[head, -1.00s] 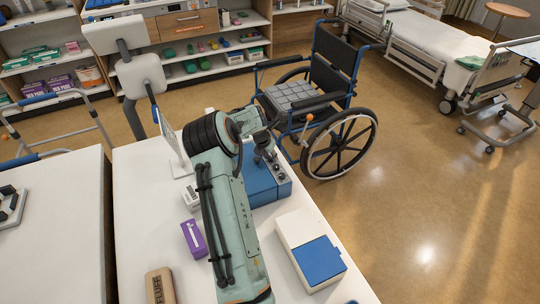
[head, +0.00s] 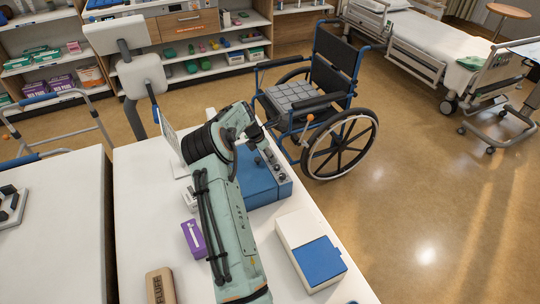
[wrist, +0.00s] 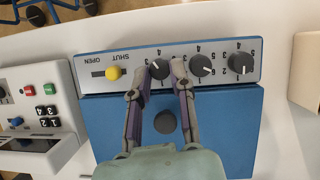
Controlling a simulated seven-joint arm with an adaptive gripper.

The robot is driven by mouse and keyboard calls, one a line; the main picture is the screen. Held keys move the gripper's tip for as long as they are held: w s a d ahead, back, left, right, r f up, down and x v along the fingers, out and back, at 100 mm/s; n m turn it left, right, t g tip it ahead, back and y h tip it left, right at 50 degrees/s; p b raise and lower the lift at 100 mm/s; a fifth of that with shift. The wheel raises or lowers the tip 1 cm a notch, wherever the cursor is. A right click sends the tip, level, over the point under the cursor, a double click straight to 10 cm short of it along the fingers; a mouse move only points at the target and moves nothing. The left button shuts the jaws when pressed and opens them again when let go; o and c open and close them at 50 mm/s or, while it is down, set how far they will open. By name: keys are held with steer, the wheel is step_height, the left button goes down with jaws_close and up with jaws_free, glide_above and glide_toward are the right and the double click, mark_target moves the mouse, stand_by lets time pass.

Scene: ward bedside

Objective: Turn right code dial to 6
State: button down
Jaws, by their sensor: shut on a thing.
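The blue box (wrist: 205,125) has a grey panel (wrist: 222,50) with a row of three black code dials, lettering upside down in the wrist view. My gripper (wrist: 163,62) is shut on the right code dial (wrist: 158,69), the leftmost one in that view, a finger on either side. The dial's white pointer mark slants up and left; the number it meets is unclear. The middle dial (wrist: 202,65) and left dial (wrist: 242,61) stand free beside it. The blue box (head: 262,182) also shows in the head view, where my arm partly hides it and the gripped dial.
A yellow knob (wrist: 113,73) in an OPEN/SHUT slot sits close to my finger. A keypad device (wrist: 35,110) stands beside the box. A white-and-blue box (head: 310,248) and a purple box (head: 194,239) lie on the table. A wheelchair (head: 318,85) stands beyond it.

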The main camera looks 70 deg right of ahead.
steer(key=m+g+y, duration=0.1)
steer(key=m, duration=0.3)
steer(key=shift+w+d, duration=0.1)
steer(key=shift+d, duration=0.05)
steer(key=shift+m+y, duration=0.8)
steer(key=shift+m, duration=1.1)
steer(key=shift+m+g, duration=0.3)
steer(key=shift+g, duration=0.1)
steer(key=c, duration=1.3)
jaws_free()
steer(key=shift+o, duration=0.2)
